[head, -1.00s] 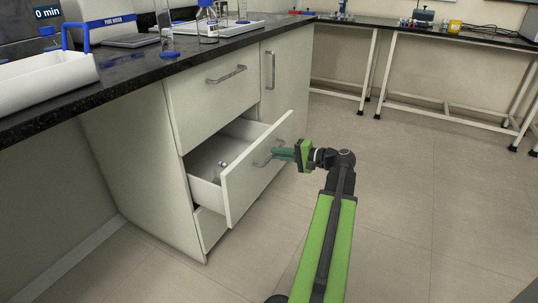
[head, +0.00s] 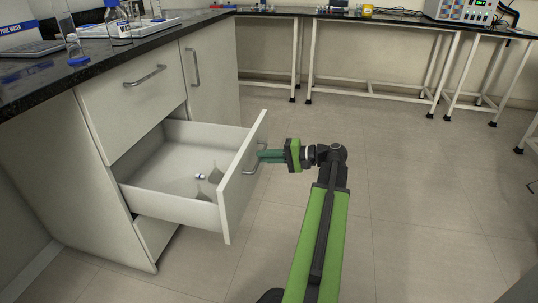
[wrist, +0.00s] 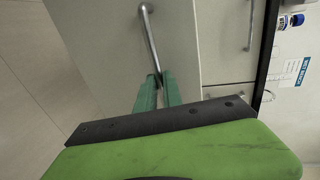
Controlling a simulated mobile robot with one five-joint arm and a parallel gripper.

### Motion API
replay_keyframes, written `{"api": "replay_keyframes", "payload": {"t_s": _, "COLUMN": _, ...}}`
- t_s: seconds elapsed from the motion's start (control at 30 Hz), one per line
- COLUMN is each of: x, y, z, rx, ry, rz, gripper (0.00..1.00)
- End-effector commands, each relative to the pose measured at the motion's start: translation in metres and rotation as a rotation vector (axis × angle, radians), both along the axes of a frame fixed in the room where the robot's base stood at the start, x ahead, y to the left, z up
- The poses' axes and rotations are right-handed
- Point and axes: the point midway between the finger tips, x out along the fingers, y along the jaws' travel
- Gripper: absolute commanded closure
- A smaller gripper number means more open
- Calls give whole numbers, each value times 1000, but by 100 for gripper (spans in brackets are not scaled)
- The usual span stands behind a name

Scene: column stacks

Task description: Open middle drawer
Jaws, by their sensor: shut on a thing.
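The middle drawer (head: 236,183) of the white cabinet is pulled well out, and its inside shows in the head view. Its metal handle (head: 255,160) is on the drawer's front face. My gripper (head: 262,156), with green fingers, is at this handle and shut on it. In the wrist view the handle (wrist: 150,40) runs up from between the fingertips of my gripper (wrist: 157,78). Inside the drawer lie a small white item (head: 200,176) and two pale conical items (head: 215,173), close to the front panel.
The closed upper drawer (head: 140,100) and a closed door (head: 208,85) belong to the same cabinet. Glassware and a white tray (head: 150,25) stand on the dark counter above. A bench (head: 380,20) runs along the back. The floor at right is clear.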

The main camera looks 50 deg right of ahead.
Motion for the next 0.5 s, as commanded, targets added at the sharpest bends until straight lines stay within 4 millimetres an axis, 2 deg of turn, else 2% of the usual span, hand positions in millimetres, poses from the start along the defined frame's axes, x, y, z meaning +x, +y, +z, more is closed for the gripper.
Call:
{"api": "replay_keyframes", "payload": {"t_s": 0.4, "x": -1, "y": 3, "z": 0, "rx": 1, "ry": 0, "rz": 10, "gripper": 100}}
{"api": "replay_keyframes", "payload": {"t_s": 0.43, "x": -1, "y": 3, "z": 0, "rx": 1, "ry": 0, "rz": 10, "gripper": 88}}
{"api": "replay_keyframes", "payload": {"t_s": 0.5, "x": 0, "y": 4, "z": 0, "rx": 1, "ry": 1, "rz": 11, "gripper": 79}}
